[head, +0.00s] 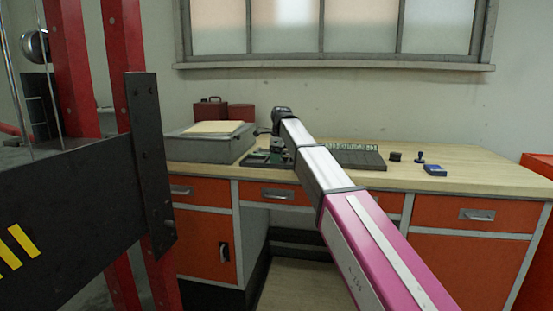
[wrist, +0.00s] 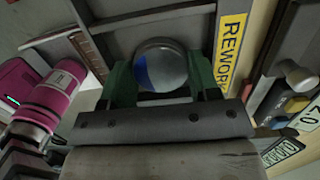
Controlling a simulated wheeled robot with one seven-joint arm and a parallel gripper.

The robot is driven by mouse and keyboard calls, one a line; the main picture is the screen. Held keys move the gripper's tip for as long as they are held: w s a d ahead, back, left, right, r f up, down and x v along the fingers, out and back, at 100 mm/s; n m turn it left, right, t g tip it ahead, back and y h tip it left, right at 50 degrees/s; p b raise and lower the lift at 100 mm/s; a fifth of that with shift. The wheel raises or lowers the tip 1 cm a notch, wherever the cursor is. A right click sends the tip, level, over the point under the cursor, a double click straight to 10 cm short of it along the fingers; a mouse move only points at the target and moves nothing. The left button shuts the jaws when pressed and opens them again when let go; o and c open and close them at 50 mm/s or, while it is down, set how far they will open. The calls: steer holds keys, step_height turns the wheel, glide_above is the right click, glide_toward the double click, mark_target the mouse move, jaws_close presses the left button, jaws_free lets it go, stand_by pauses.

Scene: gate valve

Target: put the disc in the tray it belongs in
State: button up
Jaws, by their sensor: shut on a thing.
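In the wrist view my gripper (wrist: 160,74) has green fingers shut on the disc (wrist: 168,68). The disc is round and grey, with a blue patch on its left side. Beyond it is a dark grey tray (wrist: 115,32) with raised walls. A yellow label (wrist: 231,45) reading "REWORK" runs along the tray's right side. I cannot tell the height of the disc above the tray. In the head view my gripper (head: 277,145) is small and partly hidden by my arm, over the left part of the desk near a dark tray (head: 256,160). The disc cannot be made out there.
A grey box (head: 205,147) with papers stands left of my gripper. A dark ribbed panel (head: 358,158) lies to the right, then a stamp (head: 419,158) and a blue pad (head: 434,169). The desk's right end (head: 490,177) is clear. A black beam (head: 80,210) fills the near left.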

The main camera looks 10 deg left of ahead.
steer(key=o, duration=0.9)
steer(key=shift+f, duration=0.1)
steer(key=shift+c, duration=0.2)
step_height(320, 180, up, 12)
steer(key=d, duration=0.1)
steer(key=shift+d, duration=0.25)
